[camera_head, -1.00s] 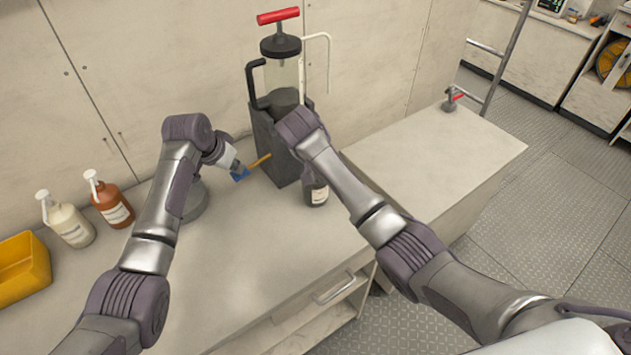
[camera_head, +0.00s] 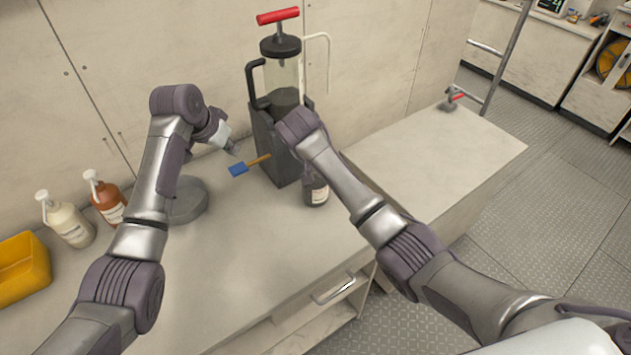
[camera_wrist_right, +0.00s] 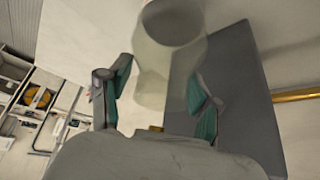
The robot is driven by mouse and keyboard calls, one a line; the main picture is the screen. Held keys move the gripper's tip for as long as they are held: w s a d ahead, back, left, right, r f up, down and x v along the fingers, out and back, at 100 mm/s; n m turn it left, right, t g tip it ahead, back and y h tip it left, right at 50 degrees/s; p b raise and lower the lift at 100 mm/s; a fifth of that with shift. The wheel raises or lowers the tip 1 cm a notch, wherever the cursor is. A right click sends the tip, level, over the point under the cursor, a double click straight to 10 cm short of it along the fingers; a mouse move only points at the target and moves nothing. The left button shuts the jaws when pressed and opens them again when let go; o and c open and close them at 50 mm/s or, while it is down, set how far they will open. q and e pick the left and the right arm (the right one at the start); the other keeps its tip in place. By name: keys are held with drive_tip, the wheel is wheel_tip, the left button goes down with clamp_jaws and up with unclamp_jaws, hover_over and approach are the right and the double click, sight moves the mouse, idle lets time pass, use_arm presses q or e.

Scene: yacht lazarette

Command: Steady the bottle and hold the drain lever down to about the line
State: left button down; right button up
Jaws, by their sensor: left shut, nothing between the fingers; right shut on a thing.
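The drain lever (camera_head: 258,160) is a yellow-brown bar with a blue paddle at its end, sticking out left from a dark grey stand (camera_head: 268,150). My left gripper (camera_head: 234,151) is shut and empty, just above the paddle, with a small gap showing. A bottle (camera_head: 316,191) with a pale label stands at the stand's front right, its top hidden by my right arm. In the right wrist view, my right gripper (camera_wrist_right: 152,105) is shut on the bottle, which looks translucent there (camera_wrist_right: 160,65). The lever's brass bar shows at right (camera_wrist_right: 297,95). I cannot make out a line.
A clear cylinder with a red T-handle (camera_head: 277,16) tops the stand. A round grey disc (camera_head: 186,204) lies below my left arm. Two pump bottles (camera_head: 65,218) (camera_head: 107,197) and a yellow bin (camera_head: 22,270) stand at left. The front countertop is clear.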

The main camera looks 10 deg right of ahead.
drive_tip(key=shift+s+f, duration=0.25)
drive_tip(key=shift+f, duration=0.2)
drive_tip(key=o, duration=1)
use_arm(q)
drive_tip(key=shift+w+f, duration=0.15)
use_arm(e)
drive_tip(key=o, duration=0.5)
drive_tip(key=shift+w, duration=0.2)
use_arm(q)
drive_tip(key=shift+w, duration=0.1)
use_arm(e)
drive_tip(key=shift+w, duration=0.1)
drive_tip(key=shift+r, duration=0.25)
